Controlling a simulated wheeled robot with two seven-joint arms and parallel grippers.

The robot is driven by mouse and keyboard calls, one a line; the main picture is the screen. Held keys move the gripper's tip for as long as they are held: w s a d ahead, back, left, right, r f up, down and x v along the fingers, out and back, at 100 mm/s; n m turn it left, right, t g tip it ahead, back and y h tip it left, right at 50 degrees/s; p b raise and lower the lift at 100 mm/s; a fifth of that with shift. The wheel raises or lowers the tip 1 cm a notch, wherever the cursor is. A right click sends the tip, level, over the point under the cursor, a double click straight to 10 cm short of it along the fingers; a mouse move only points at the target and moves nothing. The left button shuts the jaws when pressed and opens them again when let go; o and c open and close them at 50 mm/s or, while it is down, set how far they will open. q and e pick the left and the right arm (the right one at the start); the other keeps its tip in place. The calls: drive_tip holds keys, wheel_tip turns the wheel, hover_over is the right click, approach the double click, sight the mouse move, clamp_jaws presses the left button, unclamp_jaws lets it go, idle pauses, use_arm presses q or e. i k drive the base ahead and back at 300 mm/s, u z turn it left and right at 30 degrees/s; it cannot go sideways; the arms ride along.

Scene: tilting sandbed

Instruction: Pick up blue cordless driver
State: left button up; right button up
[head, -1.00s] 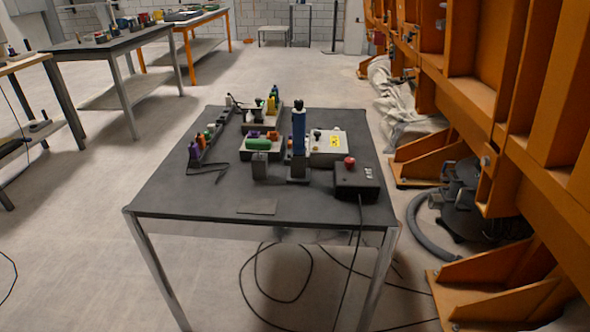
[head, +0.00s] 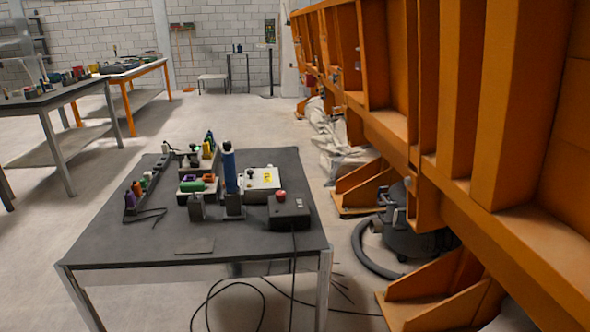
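A tall blue cylindrical thing with a dark base, which looks like the blue cordless driver (head: 230,172), stands upright near the middle of the dark table (head: 130,232). It is among other small items, just left of a pale box. Its details are too small to make out. Neither of my grippers shows in the head view.
A black box with a red button (head: 289,210) sits right of the driver, its cable hanging off the front edge. Orange steel framework (head: 470,130) lines the right side. Floor is open at the left.

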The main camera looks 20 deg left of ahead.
sight(227, 160)
drive_tip(key=z, duration=0.15)
drive_tip(key=i, duration=1)
drive_tip(key=u, duration=0.45)
